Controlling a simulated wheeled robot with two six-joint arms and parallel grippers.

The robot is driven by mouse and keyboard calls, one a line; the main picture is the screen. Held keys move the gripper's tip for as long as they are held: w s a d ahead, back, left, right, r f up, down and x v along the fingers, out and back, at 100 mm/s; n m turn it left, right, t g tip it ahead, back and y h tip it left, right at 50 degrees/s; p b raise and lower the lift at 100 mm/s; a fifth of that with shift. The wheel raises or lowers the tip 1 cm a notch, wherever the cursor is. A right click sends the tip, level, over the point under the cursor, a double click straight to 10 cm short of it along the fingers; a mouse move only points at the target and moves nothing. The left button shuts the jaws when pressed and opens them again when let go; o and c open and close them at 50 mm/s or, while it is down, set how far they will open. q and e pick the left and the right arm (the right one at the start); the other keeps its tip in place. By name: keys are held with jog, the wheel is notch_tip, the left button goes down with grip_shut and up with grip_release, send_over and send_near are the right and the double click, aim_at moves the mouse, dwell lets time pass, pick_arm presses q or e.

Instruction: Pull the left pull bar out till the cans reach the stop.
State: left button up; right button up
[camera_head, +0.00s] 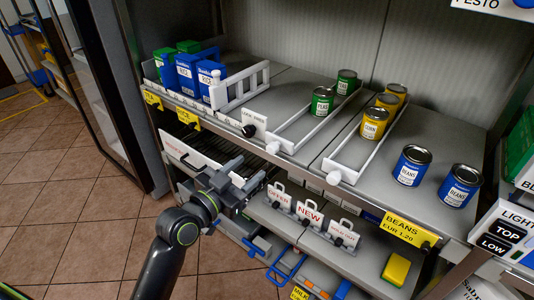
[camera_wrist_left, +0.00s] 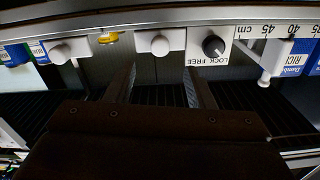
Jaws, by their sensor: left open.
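The left pull bar (camera_head: 273,147) has a white knob at the shelf's front edge, with a white rail running back. Two green cans (camera_head: 322,101) stand in its lane. The right pull bar (camera_head: 333,177) has a similar knob, with yellow cans (camera_head: 374,123) in its lane. My left gripper (camera_head: 247,178) is open and empty, below and in front of the shelf edge. In the left wrist view, which looks upside down, the left bar's knob (camera_wrist_left: 160,43) lies just beyond the spread fingertips (camera_wrist_left: 160,78), roughly centred between them. My right gripper is not in view.
A black lock dial (camera_head: 249,130) sits left of the left knob. Rice boxes (camera_head: 187,75) stand behind a white fence (camera_head: 240,88). Two blue bean cans (camera_head: 412,166) stand right. A lower shelf carries small signs (camera_head: 310,212) and a yellow block (camera_head: 396,269).

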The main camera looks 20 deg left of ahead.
aim_at(270, 151)
pick_arm(q)
jog(key=x, duration=0.8)
jog(key=shift+f, duration=0.1)
grip_shut()
